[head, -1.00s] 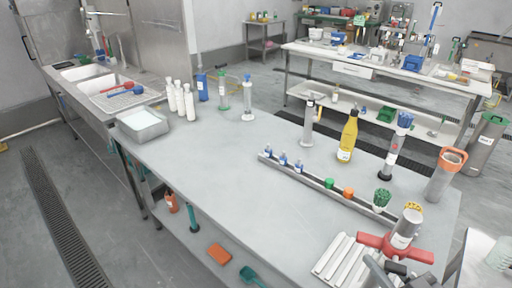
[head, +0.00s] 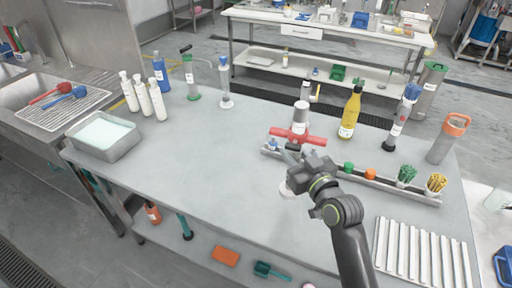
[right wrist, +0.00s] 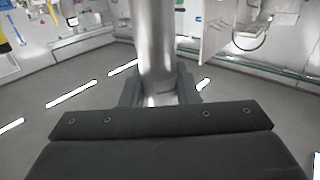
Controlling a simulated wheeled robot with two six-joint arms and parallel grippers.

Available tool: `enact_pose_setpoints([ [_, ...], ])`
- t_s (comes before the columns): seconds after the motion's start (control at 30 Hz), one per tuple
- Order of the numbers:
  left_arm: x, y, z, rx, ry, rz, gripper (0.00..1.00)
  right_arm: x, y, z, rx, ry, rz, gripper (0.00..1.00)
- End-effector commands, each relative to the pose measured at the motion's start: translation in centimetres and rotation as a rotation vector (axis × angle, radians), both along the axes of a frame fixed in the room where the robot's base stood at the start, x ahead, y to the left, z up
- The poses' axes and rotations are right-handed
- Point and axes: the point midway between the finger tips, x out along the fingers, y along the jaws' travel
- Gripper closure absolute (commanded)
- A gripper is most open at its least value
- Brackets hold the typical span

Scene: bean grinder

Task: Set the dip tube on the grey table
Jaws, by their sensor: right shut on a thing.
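The dip tube appears to be the grey cylinder with a white label and a red crossbar (head: 301,118). It is upright in the head view, over the left end of the long rail on the grey table (head: 215,165). My right gripper (head: 304,160) is shut on it just below the crossbar. In the right wrist view its grey shaft (right wrist: 156,50) stands between the jaws (right wrist: 158,100). My left gripper is not in view.
The rail (head: 388,188) carries small coloured caps and two brush-like bundles. A yellow bottle (head: 350,112), a blue-topped tube (head: 402,115) and an orange-handled cylinder (head: 449,140) stand behind it. White slats (head: 425,250) lie front right. The table's middle left is clear.

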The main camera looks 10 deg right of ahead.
Motion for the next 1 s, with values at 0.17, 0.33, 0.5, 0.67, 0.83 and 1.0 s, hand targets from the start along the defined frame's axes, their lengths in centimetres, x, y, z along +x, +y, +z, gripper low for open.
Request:
enact_pose_setpoints([
  [0.17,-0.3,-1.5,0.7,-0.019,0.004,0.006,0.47,3.4,1.3,2.0,0.003,-0.003,-0.050,1.00],
  [0.33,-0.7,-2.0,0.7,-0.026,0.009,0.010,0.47,4.2,1.7,0.8,0.002,0.004,-0.065,1.00],
  [0.5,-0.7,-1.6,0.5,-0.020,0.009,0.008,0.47,4.2,1.6,-2.5,0.002,0.003,-0.066,1.00],
  [0.67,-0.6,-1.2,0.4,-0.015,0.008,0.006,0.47,4.2,1.6,-4.1,0.002,0.001,-0.066,1.00],
  [0.83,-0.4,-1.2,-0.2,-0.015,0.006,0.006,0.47,4.1,1.6,-6.5,0.002,0.001,-0.067,1.00],
  [1.0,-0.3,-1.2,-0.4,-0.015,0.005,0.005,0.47,4.1,1.5,-7.7,0.001,-0.001,-0.067,1.00],
])
